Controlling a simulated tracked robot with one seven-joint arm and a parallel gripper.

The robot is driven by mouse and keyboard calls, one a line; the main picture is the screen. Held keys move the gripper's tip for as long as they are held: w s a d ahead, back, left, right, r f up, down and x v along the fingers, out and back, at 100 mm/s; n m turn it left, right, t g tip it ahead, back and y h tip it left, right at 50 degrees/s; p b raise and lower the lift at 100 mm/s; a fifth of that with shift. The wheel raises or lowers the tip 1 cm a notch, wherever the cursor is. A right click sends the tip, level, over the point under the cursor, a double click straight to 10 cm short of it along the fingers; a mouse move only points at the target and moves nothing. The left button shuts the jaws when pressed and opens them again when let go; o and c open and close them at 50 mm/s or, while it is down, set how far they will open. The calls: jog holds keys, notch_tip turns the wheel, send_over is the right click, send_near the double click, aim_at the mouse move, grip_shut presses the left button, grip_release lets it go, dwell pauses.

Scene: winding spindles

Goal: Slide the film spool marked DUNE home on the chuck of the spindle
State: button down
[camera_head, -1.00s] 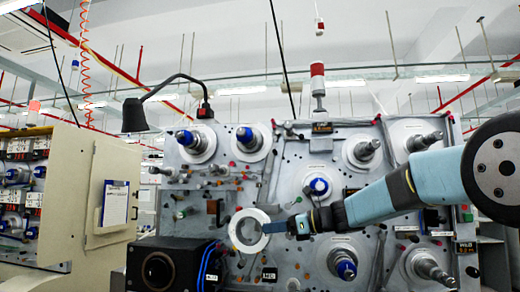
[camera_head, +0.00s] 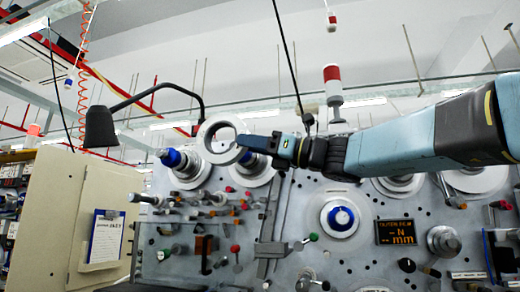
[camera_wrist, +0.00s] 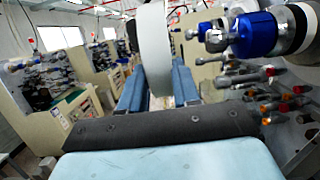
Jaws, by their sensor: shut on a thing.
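My gripper (camera_head: 246,148) is shut on a pale, ring-shaped spool (camera_head: 204,140), gripping its right rim. In the wrist view the spool (camera_wrist: 154,48) stands upright, edge-on, between the two blue fingers. No DUNE mark is readable on it. A blue-tipped spindle chuck (camera_head: 172,158) on a round flange is just left of and below the spool in the head view. In the wrist view a blue chuck (camera_wrist: 254,34) shows to the right of the spool, apart from it. Another blue chuck (camera_head: 340,216) sits lower right on the panel.
The grey machine panel (camera_head: 290,215) carries rollers, coloured knobs and pegs below my gripper. A black lamp (camera_head: 100,128) on a bent arm hangs at the left. A cream cabinet door (camera_head: 60,215) with a clipboard stands at far left. A display (camera_head: 394,232) is at right.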

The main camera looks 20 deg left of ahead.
jog(key=shift+w+d+r, duration=0.15)
jog(key=shift+d, duration=0.05)
dwell(0.3)
send_near(255, 157)
jog(key=shift+x, duration=2.85)
dwell(0.4)
dwell(0.4)
jog(key=c, duration=0.7)
grip_release()
jog(key=shift+c, duration=0.2)
